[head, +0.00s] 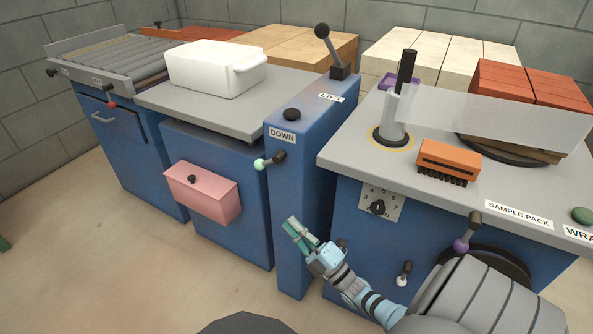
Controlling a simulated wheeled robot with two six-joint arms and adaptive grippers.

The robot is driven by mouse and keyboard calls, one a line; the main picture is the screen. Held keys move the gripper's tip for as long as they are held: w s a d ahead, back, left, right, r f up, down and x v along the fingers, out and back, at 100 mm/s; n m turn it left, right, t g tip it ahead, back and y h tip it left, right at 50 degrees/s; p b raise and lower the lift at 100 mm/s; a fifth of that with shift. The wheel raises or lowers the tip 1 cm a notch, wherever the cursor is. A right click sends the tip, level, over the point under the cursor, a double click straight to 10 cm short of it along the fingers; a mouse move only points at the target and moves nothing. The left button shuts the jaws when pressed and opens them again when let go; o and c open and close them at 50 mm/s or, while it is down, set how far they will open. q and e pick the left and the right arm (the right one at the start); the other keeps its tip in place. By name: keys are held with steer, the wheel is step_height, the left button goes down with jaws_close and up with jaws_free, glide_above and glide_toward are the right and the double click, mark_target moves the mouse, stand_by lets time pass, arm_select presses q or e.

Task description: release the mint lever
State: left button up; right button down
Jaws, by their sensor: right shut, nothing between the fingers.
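The mint lever (260,164) is a small mint ball on a short dark stem. It sticks out from the upper left side of the narrow blue column, just below the DOWN label (282,135). My right gripper (295,227) is in front of that column, below and a little right of the lever. It is shut and empty, with a clear gap between its fingertips and the mint ball. My left gripper is not in view.
A pink box (203,192) juts out left of the lever. A black-knobbed lever (325,42) stands on the column by the LIFT label. Right of it, a grey bench holds an orange brush (448,160) and a clear panel. A purple-knobbed lever (464,243) is on the bench front.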

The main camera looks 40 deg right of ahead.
steer(key=shift+s+f, duration=0.1)
steer(key=shift+s, duration=0.05)
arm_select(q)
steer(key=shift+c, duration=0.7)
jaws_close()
arm_select(e)
steer(key=s+a+f+m+g+h, duration=0.1)
steer(key=a+f+m+g, duration=0.2)
steer(key=f+m+g, duration=0.35)
steer(key=s+a+f+m+g+h, duration=0.1)
steer(key=a+f+m+g+h, duration=0.15)
steer(key=f, duration=0.75)
steer(key=s+a+f+m+g, duration=0.3)
steer(key=s+f+m+g, duration=0.1)
steer(key=s, duration=0.5)
steer(key=s+a+f+m+g, duration=0.3)
steer(key=s+f+m+g, duration=0.1)
steer(key=s, duration=0.5)
steer(key=f+g, duration=0.1)
steer(key=g, duration=0.1)
steer(key=shift+s+a+f+m+g+y, duration=0.15)
steer(key=shift+a+m+g+y, duration=0.15)
steer(key=shift+m+g+y, duration=0.1)
